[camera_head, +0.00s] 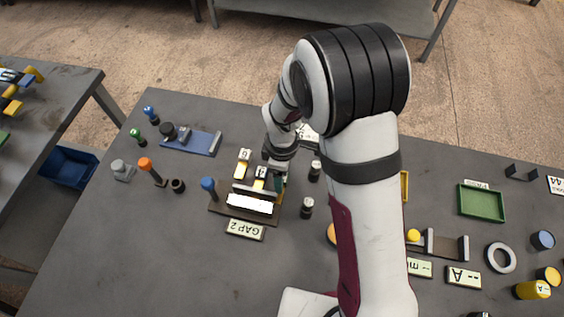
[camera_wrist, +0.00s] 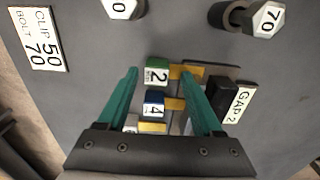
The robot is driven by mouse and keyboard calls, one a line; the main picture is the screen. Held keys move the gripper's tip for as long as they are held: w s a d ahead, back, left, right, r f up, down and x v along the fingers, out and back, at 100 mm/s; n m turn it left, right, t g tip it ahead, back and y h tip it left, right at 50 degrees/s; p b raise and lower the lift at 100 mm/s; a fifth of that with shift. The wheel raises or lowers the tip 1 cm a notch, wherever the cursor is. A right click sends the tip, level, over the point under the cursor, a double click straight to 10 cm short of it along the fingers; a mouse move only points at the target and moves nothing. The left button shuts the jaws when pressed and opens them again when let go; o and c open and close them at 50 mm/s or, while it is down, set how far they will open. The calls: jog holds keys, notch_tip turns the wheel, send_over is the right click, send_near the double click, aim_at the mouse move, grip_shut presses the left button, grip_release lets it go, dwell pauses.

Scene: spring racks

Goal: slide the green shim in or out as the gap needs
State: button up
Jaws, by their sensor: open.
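In the wrist view my gripper (camera_wrist: 162,70) is open, its teal fingers on either side of the row of shims. The green shim (camera_wrist: 156,73), marked 2, lies between the fingertips, with a yellow piece (camera_wrist: 181,72) to its right. I cannot tell whether a finger touches it. Below it are a blue shim (camera_wrist: 154,103), marked 4, and a partly hidden white one (camera_wrist: 131,122). The GAP 2 label (camera_wrist: 240,102) is to the right. In the head view my gripper (camera_head: 279,178) is low over the right side of the gap rack (camera_head: 222,206); the green shim is not clear there.
A blue-topped peg (camera_head: 208,187) stands at the rack's left, and dark, light-topped posts (camera_head: 307,207) stand to its right. A green tray (camera_head: 482,202) is far right. The table's front left is clear.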

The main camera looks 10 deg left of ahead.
notch_tip(320, 180, up, 15)
dwell(0.4)
jog(key=s+d+r+m, duration=0.5)
jog(key=s+d+m, duration=0.3)
jog(key=d+m, duration=0.35)
jog(key=s+d+m+y, duration=0.1)
jog(key=s+d+m, duration=0.2)
jog(key=s+m, duration=0.7)
jog(key=shift+s+d+f+m+y, duration=0.15)
jog(key=shift+d+f+m+y, duration=0.2)
jog(key=shift+m, duration=0.7)
jog(key=shift+r, duration=0.1)
